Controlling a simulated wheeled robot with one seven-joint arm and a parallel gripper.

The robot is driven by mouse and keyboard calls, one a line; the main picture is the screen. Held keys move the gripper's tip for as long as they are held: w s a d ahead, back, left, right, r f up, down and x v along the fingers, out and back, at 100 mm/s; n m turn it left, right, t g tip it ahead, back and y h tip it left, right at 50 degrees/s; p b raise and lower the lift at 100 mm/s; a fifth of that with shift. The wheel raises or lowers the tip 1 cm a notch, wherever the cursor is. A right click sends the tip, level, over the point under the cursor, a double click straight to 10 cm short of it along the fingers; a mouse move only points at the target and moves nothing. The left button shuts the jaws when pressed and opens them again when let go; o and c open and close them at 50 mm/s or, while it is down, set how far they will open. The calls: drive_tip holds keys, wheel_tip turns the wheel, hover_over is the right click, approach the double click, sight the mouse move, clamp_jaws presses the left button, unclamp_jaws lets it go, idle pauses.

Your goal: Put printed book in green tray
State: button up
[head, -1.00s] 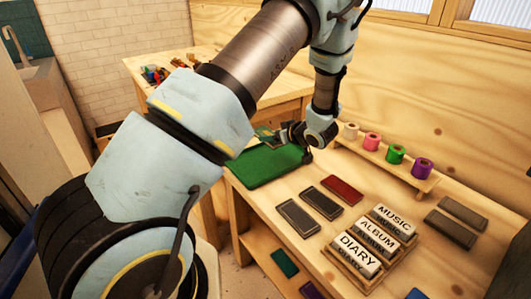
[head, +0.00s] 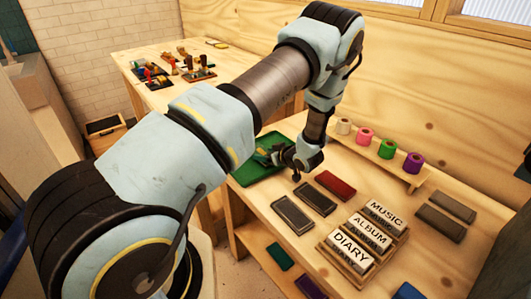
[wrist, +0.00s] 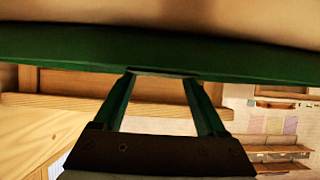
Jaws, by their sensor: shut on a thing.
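The green tray (head: 252,176) lies flat on the wooden bench's far left end in the head view. My gripper (head: 277,154) is low over the tray's right part. I cannot tell whether the book touches the tray.
Dark grey slabs (head: 292,214) and a dark red one (head: 335,186) lie right of the tray. A rack holds blocks marked MUSIC, ALBUM and DIARY (head: 352,250). Coloured rolls (head: 387,148) stand on a shelf behind. Another table (head: 225,62) with small items is farther back.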

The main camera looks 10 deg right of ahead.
drive_tip(key=shift+f, duration=0.1)
drive_tip(key=shift+f, duration=0.15)
drive_tip(key=o, duration=1.3)
drive_tip(key=shift+o, duration=0.2)
